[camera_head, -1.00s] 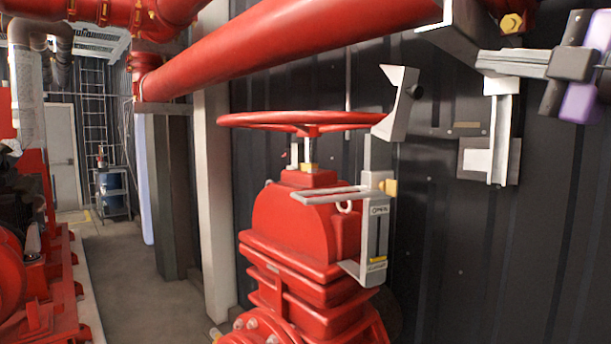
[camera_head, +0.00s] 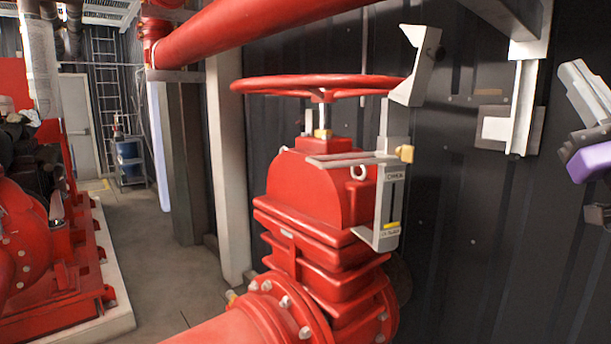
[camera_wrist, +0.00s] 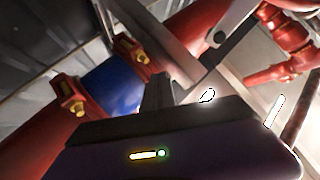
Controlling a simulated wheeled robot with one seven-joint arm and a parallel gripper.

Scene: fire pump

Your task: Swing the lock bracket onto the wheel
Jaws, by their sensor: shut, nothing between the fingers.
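The red handwheel (camera_head: 300,82) sits level on top of the red gate valve (camera_head: 320,190) in the head view. The lock bracket, a pale grey angled plate (camera_head: 416,68) with a dark knob, stands at the wheel's right rim. It overlaps the rim in the picture; I cannot tell whether they touch. A grey upright (camera_head: 394,118) stands below it, above the valve's indicator plate. My gripper (camera_head: 574,76) is at the right edge, partly cut off, shut and empty, well right of the bracket. The wrist view shows its dark fingers (camera_wrist: 157,92) against pipes, without a clear bracket.
A large red pipe (camera_head: 270,30) runs above the wheel. A grey wall support (camera_head: 520,110) stands between bracket and gripper in the picture. The dark corrugated wall (camera_head: 480,250) is behind. Red pump machinery (camera_head: 40,240) stands left, with open floor (camera_head: 150,260) between.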

